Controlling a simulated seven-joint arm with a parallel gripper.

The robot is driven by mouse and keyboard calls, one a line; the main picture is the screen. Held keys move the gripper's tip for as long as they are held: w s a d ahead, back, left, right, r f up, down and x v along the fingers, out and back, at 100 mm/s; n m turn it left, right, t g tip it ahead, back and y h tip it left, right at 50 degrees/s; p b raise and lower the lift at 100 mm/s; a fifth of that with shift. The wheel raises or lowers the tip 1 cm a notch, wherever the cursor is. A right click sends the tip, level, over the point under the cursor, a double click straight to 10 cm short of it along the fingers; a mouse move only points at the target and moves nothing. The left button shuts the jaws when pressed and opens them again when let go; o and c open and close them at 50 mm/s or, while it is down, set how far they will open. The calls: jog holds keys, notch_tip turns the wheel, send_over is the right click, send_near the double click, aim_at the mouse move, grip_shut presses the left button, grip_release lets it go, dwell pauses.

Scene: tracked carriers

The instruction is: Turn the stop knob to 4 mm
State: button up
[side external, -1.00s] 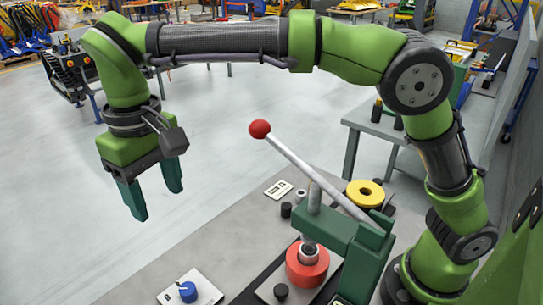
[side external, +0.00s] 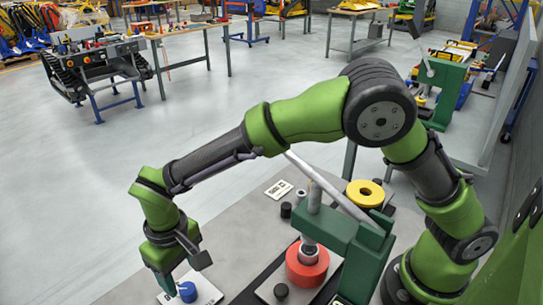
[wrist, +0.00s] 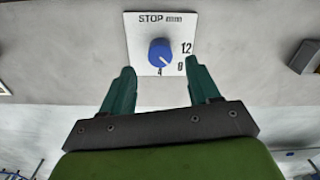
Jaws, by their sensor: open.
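The knob also shows at the bottom left in the side view (side external: 187,292). My gripper (wrist: 158,68) is open and empty, its two green fingers spread to either side of the knob's line in the wrist view. In the side view my gripper (side external: 168,283) is low, close to the knob; contact cannot be told.
A green press (side external: 350,240) with a long lever stands right of the knob, over a red round part (side external: 306,266). A yellow ring (side external: 365,193) and a small label card (side external: 279,190) lie behind. The grey bench top (side external: 225,240) is clear around the plate.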

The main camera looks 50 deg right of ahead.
aim_at(187, 289)
jog(key=shift+f, duration=2.3)
jog(key=c, duration=1)
jog(key=shift+c, duration=0.2)
jog(key=m, duration=0.4)
jog(key=shift+m, duration=0.3)
jog(key=m, duration=0.4)
jog(key=shift+m, duration=0.3)
jog(key=shift+r, duration=0.1)
